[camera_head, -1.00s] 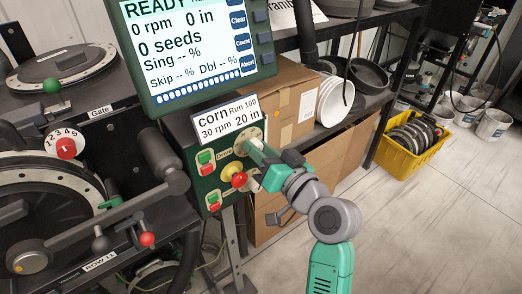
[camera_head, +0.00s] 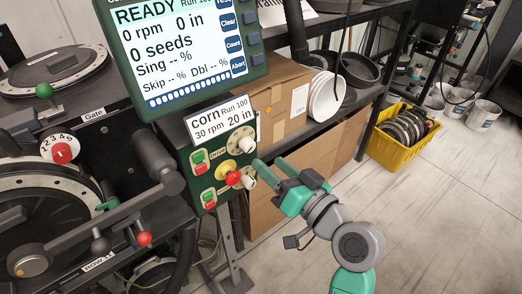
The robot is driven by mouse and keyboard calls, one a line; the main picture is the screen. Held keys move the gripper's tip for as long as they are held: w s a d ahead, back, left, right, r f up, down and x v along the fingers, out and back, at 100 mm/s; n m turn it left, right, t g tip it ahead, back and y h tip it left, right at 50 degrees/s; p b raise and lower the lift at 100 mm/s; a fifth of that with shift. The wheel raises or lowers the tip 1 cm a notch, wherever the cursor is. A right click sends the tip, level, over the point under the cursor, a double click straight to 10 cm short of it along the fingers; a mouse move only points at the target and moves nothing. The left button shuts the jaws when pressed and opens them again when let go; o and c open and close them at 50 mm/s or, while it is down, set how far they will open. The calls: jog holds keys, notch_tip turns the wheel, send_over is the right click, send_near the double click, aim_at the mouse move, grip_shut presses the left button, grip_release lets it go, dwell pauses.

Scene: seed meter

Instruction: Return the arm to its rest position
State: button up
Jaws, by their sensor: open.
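My arm shows at lower right in the head view, grey and green, reaching up and left. My gripper (camera_head: 269,162) is open, its two green fingers pointing at the green control panel (camera_head: 216,203). The fingers appear empty, just right of the panel's two white knobs (camera_head: 247,145). I cannot tell the exact gap between fingertips and panel. A red button on a yellow base (camera_head: 233,178) sits left of the lower knob.
The monitor (camera_head: 185,50) reads READY above the panel. Cardboard boxes (camera_head: 272,103) and a black shelf stand behind my gripper. A yellow crate (camera_head: 401,155) is on the floor at right. Metal machinery fills the left. The floor at lower right is clear.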

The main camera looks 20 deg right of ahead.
jog(key=shift+s, duration=0.4)
jog(key=a+r+n+t+h+p, duration=0.1)
jog(key=a+r+n+t+p, duration=0.15)
jog(key=a+r, duration=0.85)
jog(key=s+a+r+t+h+p, duration=0.1)
jog(key=s+a+r+t+p, duration=0.2)
jog(key=r, duration=0.5)
jog(key=s+a+r+t+h, duration=0.1)
jog(key=s+a+r, duration=0.2)
jog(key=s+r, duration=0.45)
jog(key=s+a+r+t+h+p, duration=0.1)
jog(key=s+a+r+p, duration=0.2)
jog(key=r, duration=0.7)
notch_tip(320, 180, up, 35)
jog(key=w+p, duration=0.1)
jog(key=p, duration=3.3)
jog(key=shift+w+a+n, duration=0.2)
jog(key=shift+a+n, duration=0.05)
jog(key=shift+n, duration=0.1)
